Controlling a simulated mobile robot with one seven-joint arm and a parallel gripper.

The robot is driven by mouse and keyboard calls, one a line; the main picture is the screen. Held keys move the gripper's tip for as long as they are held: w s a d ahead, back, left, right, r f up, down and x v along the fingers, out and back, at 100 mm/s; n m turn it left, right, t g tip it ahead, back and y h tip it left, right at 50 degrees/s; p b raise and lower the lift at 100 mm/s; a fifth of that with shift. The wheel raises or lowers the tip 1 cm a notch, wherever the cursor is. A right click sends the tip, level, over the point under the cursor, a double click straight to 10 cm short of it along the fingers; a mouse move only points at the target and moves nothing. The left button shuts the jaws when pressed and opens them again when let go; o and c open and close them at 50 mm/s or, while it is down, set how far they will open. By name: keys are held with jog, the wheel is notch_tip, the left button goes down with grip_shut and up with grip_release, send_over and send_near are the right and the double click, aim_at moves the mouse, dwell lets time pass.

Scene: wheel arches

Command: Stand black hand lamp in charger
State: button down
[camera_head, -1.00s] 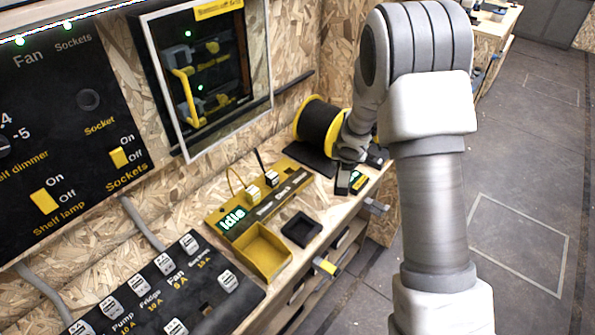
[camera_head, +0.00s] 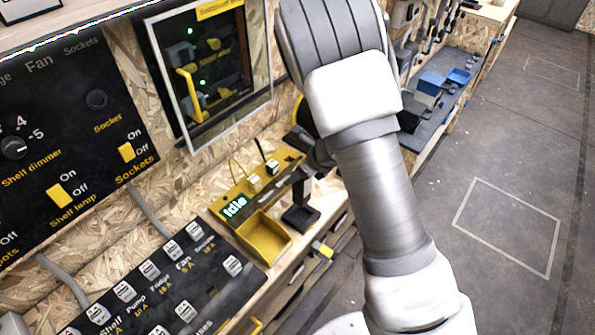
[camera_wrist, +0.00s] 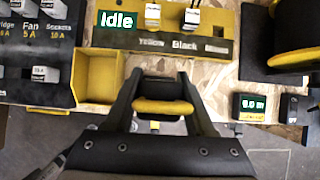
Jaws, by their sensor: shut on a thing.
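The charger (camera_head: 301,218) is a low black square dock on the bench, right of the yellow tray, in the head view. My gripper (camera_wrist: 162,103) points down over it. In the wrist view its two dark fingers close on the ends of the black hand lamp (camera_wrist: 163,107), whose near side shows a yellow band. In the head view the lamp and fingers merge into one dark upright shape above the charger. The lamp's lower end is hidden in the wrist view, so I cannot tell whether it touches the dock.
The yellow tray (camera_head: 263,236) stands close left of the charger. A yellow panel with an "Idle" display (camera_head: 234,207) and plugs lies behind. In the wrist view, a small meter (camera_wrist: 250,107) and a cable reel (camera_wrist: 290,58) are to the right. The bench's front edge is near.

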notch_tip(320, 180, down, 5)
jog(key=b, duration=0.3)
jog(key=shift+f+b, duration=0.35)
jog(key=shift+b, duration=0.35)
jog(key=shift+f+b, duration=0.15)
jog(key=shift+b, duration=0.2)
jog(key=shift+f+b, duration=0.35)
jog(key=shift+b, duration=0.05)
jog(key=shift+f+b, duration=0.4)
jog(key=shift+b, duration=0.1)
jog(key=shift+f+b, duration=0.35)
jog(key=shift+f+b, duration=0.3)
jog(key=shift+b, duration=0.2)
dwell(0.4)
